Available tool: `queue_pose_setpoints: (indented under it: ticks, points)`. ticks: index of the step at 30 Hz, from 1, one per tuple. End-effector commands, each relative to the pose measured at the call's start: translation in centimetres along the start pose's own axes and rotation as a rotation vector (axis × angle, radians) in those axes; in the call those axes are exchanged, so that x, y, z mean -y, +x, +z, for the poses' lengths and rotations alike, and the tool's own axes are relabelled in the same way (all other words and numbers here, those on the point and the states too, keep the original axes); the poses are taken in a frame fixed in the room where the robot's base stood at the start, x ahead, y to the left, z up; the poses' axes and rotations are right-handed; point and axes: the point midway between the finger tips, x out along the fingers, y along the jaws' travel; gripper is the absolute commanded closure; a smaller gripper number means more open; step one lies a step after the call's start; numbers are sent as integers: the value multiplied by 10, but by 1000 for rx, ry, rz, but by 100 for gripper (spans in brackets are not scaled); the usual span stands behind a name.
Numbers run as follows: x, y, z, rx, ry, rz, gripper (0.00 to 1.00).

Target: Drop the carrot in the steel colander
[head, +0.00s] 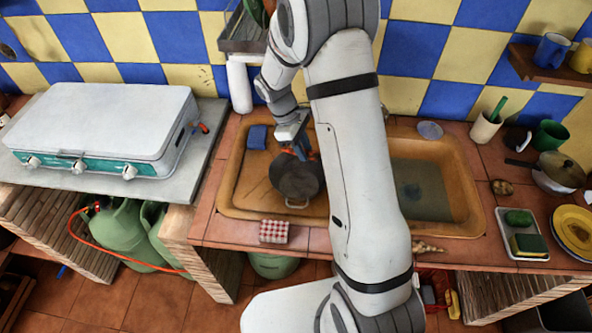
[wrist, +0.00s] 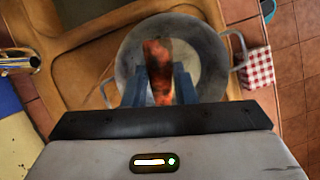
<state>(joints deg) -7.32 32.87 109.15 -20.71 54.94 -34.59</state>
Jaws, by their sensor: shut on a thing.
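The carrot (wrist: 158,65) is orange-brown with dark patches, and it is held between the two blue fingers of my gripper (wrist: 159,88) in the wrist view. The steel colander (wrist: 205,48) is a round grey bowl with loop handles, seen behind and below the carrot. In the head view the colander (head: 297,182) sits in the left part of the sink, and my gripper (head: 299,152) is at its far rim, pointing down. The carrot appears over the colander's opening; its exact height above the bowl is hard to tell.
The tan sink (head: 235,195) surrounds the colander. A red checkered cloth (head: 274,232) lies on the counter in front, and a blue item (head: 257,137) is at the sink's back left. A white stove (head: 100,120) stands left; a sponge tray (head: 522,246) and yellow plates (head: 573,228) are right.

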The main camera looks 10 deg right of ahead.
Motion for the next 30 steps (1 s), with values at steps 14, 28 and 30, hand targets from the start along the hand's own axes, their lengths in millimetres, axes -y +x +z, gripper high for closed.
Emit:
queue_pose_setpoints:
  ticks: [14, 28, 30]
  points:
    - [2, 46, -21, 1, -5, 2, 97]
    - [2, 53, -25, 0, -6, 3, 70]
    - [2, 53, -25, 0, -6, 3, 65]
